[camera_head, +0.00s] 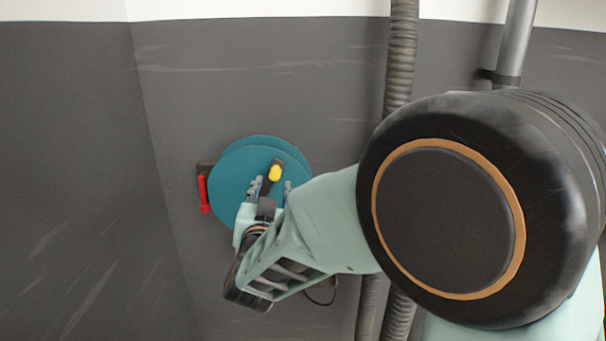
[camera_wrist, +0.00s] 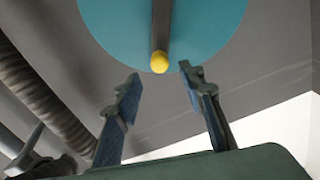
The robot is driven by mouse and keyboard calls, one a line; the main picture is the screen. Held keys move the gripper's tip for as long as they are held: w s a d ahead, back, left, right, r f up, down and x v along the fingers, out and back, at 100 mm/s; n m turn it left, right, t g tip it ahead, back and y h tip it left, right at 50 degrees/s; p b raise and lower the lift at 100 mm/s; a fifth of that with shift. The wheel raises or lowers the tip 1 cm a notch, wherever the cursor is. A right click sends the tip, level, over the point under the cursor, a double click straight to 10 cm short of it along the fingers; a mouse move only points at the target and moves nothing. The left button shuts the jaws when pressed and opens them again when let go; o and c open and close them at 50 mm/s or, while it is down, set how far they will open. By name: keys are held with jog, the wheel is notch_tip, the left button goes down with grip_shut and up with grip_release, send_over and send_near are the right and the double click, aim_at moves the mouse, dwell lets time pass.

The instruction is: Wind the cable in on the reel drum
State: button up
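The reel drum (camera_head: 228,170) is a teal disc mounted on the dark grey wall; its face also fills the top of the wrist view (camera_wrist: 215,25). A dark crank arm (camera_wrist: 161,22) with a yellow knob (camera_head: 275,173) stands on the drum's face. In the wrist view the yellow knob (camera_wrist: 159,62) lies just beyond the fingertips, roughly between their lines. My gripper (camera_head: 271,187) is in front of the drum with its fingers apart; both fingers also show in the wrist view (camera_wrist: 158,80). Nothing is held between them. I cannot make out the cable on the drum.
A red lever (camera_head: 203,194) sits on the wall at the drum's left. A ribbed dark hose (camera_head: 401,50) and a grey pipe (camera_head: 515,45) run down the wall on the right. A thin dark cord (camera_head: 320,301) hangs below my arm. The wall at left is bare.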

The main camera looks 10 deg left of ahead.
aim_at(274, 176)
jog(key=x, duration=0.7)
jog(key=shift+s, duration=0.1)
grip_shut()
